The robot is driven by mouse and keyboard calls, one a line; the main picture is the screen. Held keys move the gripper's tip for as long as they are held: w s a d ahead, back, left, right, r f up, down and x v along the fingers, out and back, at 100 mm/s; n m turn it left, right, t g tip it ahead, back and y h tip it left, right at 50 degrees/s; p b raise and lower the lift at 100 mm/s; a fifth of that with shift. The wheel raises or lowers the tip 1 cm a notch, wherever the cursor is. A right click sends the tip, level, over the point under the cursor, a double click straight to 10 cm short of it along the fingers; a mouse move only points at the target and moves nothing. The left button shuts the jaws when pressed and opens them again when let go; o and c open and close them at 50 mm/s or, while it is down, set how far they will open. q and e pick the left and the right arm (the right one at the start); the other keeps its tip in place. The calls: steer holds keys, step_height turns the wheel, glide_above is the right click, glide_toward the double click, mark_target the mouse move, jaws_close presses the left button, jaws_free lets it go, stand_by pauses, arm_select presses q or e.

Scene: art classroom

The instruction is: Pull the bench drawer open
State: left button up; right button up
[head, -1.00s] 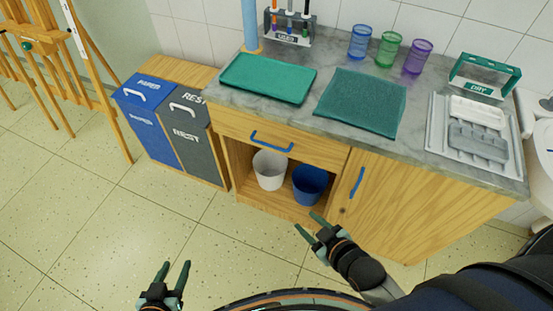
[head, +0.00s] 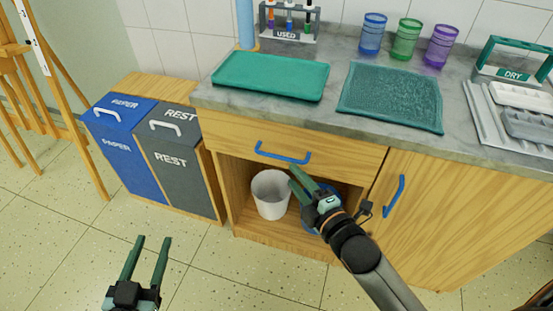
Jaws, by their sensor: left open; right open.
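The bench drawer (head: 225,132) is a wooden front under the grey worktop, closed flush with the bench. Its blue bar handle (head: 283,154) runs across the middle of the front. My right gripper (head: 297,179) is open and empty, its green fingers just below the handle's right part; whether they touch it I cannot tell. My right arm hides part of the open shelf and the blue bin. My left gripper (head: 150,247) is open and empty, low over the floor at the left, well away from the drawer.
Below the drawer, a white bin (head: 271,195) and a blue bin (head: 309,219) stand in the open shelf. A cupboard door with a blue handle (head: 395,197) is at the right. Paper (head: 122,150) and rest (head: 181,172) bins stand left. A green tray (head: 271,76) lies on the worktop.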

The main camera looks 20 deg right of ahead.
mark_target(278, 158)
steer(key=b+x, duration=0.2)
steer(key=x, duration=0.7)
steer(key=shift+w+f, duration=0.1)
steer(key=shift+w, duration=0.1)
arm_select(q)
step_height(278, 158, up, 14)
steer(key=s+m+t+h, duration=0.1)
steer(key=m+t+h, duration=0.2)
steer(key=t, duration=0.2)
steer(key=shift+d+f+h, duration=0.15)
steer(key=shift+d+h, duration=0.25)
arm_select(e)
steer(key=shift+w, duration=0.3)
jaws_close()
